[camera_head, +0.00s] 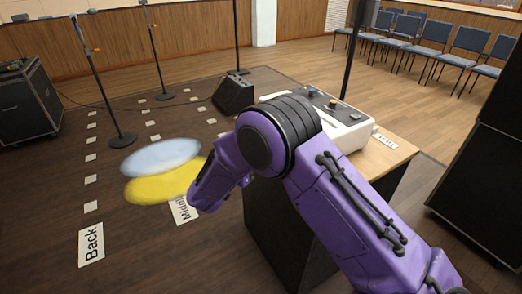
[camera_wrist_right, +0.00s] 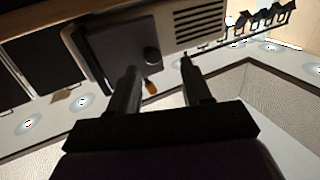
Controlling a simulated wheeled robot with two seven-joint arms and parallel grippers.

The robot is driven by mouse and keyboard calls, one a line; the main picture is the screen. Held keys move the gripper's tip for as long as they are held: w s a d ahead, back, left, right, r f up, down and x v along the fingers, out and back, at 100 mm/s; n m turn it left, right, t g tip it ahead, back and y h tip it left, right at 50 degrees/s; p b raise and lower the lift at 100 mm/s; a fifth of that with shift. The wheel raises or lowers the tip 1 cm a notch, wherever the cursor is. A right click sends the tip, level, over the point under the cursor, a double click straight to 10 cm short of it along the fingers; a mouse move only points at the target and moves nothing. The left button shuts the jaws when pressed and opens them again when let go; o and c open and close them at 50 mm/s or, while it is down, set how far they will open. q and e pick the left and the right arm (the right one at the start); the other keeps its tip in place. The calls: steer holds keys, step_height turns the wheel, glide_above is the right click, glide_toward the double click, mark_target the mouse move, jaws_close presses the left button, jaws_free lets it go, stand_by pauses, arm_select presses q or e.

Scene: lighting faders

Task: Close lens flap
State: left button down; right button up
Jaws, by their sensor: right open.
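No lens flap can be made out for certain. In the right wrist view a dark flat panel (camera_wrist_right: 108,52) fills the upper left, beside a grey slatted housing (camera_wrist_right: 200,20). A round dark knob (camera_wrist_right: 152,55) and a small orange-tipped piece (camera_wrist_right: 150,87) show at the panel's right part. My right gripper (camera_wrist_right: 160,72) is open, its two fingers apart below the housing, with the knob seen between them. I cannot tell whether they touch anything. In the head view my right arm reaches in from the lower right and its gripper is hidden. My left gripper is not in view.
A white control desk (camera_head: 345,128) stands on a wood-topped table (camera_head: 385,158), partly behind my arm. Pale blue (camera_head: 160,156) and yellow (camera_head: 160,187) light spots lie on the dark stage floor. A black cabinet (camera_head: 485,165) stands at the right. Microphone stands (camera_head: 122,138) rise at the left.

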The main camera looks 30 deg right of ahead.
steer(key=v, duration=0.6)
steer(key=shift+a, duration=0.25)
steer(key=s+d+f+n+t+y, duration=0.1)
steer(key=s+f+n+t+y, duration=0.15)
steer(key=f+y, duration=0.4)
steer(key=s+f+n+t+y, duration=0.2)
steer(key=f+n+t+y, duration=0.15)
steer(key=f, duration=0.65)
steer(key=s+d+f+g+y, duration=0.1)
steer(key=s+f+g, duration=0.2)
steer(key=s, duration=0.6)
steer(key=s+d+f+g+y, duration=0.1)
steer(key=s+f+g, duration=0.2)
steer(key=s+f, duration=0.3)
steer(key=s+d+f+n+g+y, duration=0.1)
steer(key=s+d+f+g, duration=0.1)
steer(key=s, duration=1.2)
step_height(320, 180, down, 2)
steer(key=shift+s+f+g+y+p, duration=0.25)
steer(key=shift+g+y+p, duration=0.1)
steer(key=shift+g, duration=0.15)
steer(key=shift+w, duration=0.1)
